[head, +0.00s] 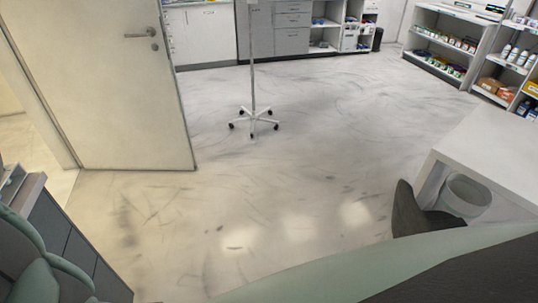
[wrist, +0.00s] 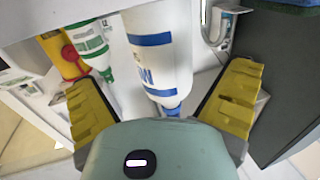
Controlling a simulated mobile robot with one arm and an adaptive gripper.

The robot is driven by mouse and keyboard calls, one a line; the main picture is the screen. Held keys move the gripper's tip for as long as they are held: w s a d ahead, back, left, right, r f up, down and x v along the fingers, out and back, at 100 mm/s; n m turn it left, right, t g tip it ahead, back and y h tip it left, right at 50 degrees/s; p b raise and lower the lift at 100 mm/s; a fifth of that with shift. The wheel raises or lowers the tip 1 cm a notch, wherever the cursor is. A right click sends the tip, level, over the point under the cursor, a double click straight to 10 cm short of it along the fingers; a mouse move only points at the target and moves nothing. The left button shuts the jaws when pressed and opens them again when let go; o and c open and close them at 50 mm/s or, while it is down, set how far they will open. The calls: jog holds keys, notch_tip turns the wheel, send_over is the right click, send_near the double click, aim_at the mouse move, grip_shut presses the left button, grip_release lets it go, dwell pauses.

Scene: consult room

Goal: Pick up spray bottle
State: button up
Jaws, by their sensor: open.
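In the wrist view a white bottle (wrist: 155,55) with blue bands and blue lettering stands out between the fingers of my gripper (wrist: 163,92). Its narrow neck end points toward the gripper body, and its far end is cut off at the top edge. I cannot see a spray trigger on it. The gripper's yellow ridged fingers are open, one on each side of the bottle, with a visible gap on the right. Whether the left finger touches it is unclear. The head view shows neither this bottle nor the gripper.
In the wrist view, a white bottle with green print (wrist: 88,42) and a yellow-and-red container (wrist: 62,52) sit left of the blue-banded bottle. A dark panel (wrist: 283,90) is at right. In the head view, a wheeled stand (head: 253,112) and open door (head: 125,85) border clear floor.

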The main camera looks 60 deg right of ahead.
jog(key=shift+s+r+p+x, duration=0.1)
jog(key=shift+p+x, duration=0.15)
jog(key=shift+x, duration=1.05)
jog(key=shift+s+r+p+x, duration=0.1)
jog(key=shift+r+p+x, duration=0.1)
jog(key=shift+x, duration=1.15)
jog(key=shift+c, duration=0.2)
jog(key=c, duration=1.2)
jog(key=shift+c, duration=0.2)
